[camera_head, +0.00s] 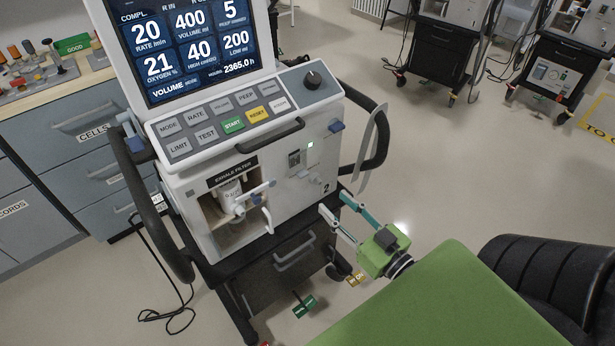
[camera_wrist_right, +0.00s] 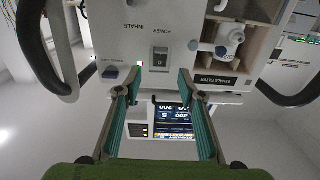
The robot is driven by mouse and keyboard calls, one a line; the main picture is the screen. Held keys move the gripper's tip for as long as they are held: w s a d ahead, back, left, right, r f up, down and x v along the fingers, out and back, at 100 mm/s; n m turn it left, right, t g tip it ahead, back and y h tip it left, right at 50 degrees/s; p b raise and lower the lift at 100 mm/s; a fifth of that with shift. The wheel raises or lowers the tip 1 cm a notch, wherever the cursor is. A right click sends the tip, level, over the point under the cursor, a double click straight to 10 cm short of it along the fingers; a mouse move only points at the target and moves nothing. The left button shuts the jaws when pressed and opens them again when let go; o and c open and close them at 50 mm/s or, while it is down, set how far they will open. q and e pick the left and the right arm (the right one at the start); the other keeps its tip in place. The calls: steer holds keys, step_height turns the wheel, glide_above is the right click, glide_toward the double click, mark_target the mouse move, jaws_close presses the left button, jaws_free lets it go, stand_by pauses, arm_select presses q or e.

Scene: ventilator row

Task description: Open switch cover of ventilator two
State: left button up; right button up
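Ventilator two (camera_head: 240,172) stands in the middle of the head view, marked with a "2" at the lower right of its front panel. Its power switch with the cover (camera_head: 295,158) is on that front, beside a green light. In the upside-down right wrist view the switch and cover (camera_wrist_right: 160,57) show under the word POWER; the cover looks closed, but it is small. My right gripper (camera_head: 333,203) is open and empty, below and right of the switch. In the wrist view its fingertips (camera_wrist_right: 157,82) are spread to either side of the switch's line, apart from it. My left gripper is not in view.
An exhale filter bay (camera_head: 235,205) with a white valve and lever is left of the switch. A black handle (camera_head: 376,140) curves out at the ventilator's right side. A drawer cabinet (camera_head: 85,120) stands at left. Other ventilators stand behind at upper right.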

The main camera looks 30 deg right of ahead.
mark_target(305, 176)
steer(key=w, duration=0.8)
steer(key=w+a, duration=0.1)
steer(key=w, duration=0.2)
steer(key=shift+w+p, duration=0.35)
steer(key=shift+w, duration=0.05)
jaws_close()
